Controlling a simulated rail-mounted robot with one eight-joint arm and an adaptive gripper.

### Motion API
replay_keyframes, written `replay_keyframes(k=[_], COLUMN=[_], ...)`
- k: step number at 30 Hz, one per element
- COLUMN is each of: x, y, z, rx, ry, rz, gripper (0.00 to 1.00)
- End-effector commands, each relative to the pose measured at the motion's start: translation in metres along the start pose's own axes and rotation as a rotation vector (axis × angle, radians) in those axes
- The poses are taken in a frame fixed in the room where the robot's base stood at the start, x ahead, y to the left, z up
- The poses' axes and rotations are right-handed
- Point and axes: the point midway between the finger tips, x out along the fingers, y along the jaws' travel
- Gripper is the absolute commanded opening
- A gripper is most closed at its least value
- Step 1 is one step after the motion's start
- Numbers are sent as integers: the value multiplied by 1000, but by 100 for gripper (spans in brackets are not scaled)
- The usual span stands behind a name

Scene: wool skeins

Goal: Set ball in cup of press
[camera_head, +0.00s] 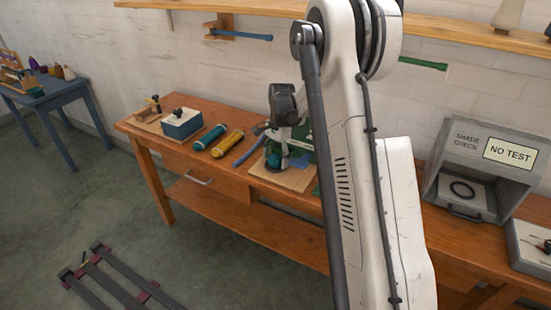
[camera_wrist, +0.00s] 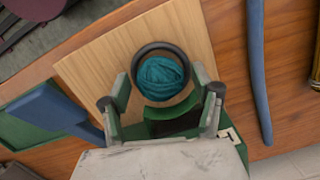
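A teal wool ball (camera_wrist: 160,78) sits inside a dark round cup rim (camera_wrist: 150,47) over a pale wooden board (camera_wrist: 100,63). In the head view, the teal shape (camera_head: 275,163) shows low on the board (camera_head: 291,181), partly hidden by my gripper (camera_head: 283,143). In the wrist view, my gripper (camera_wrist: 160,82) has its two fingers apart, one on each side of the cup and ball. Whether either finger touches the rim is hard to tell. A green curved part (camera_wrist: 165,112) lies just below the ball. My arm hides part of the press area in the head view.
A blue rod (camera_wrist: 257,75) lies right of the board in the wrist view. A teal skein (camera_head: 209,138), a yellow skein (camera_head: 228,144) and a blue-and-white box (camera_head: 182,124) stand left on the bench. A grey shade-check box (camera_head: 487,165) stands right.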

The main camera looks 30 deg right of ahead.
Motion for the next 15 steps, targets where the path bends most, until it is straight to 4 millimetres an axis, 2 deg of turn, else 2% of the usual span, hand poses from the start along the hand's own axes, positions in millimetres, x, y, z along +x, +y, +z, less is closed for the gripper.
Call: replay_keyframes(k=[8, 15], x=[-8, -52], y=[0, 0], z=[1, 1], rx=[0, 0], ry=[0, 0], rz=[0, 0], gripper=[61, 61])
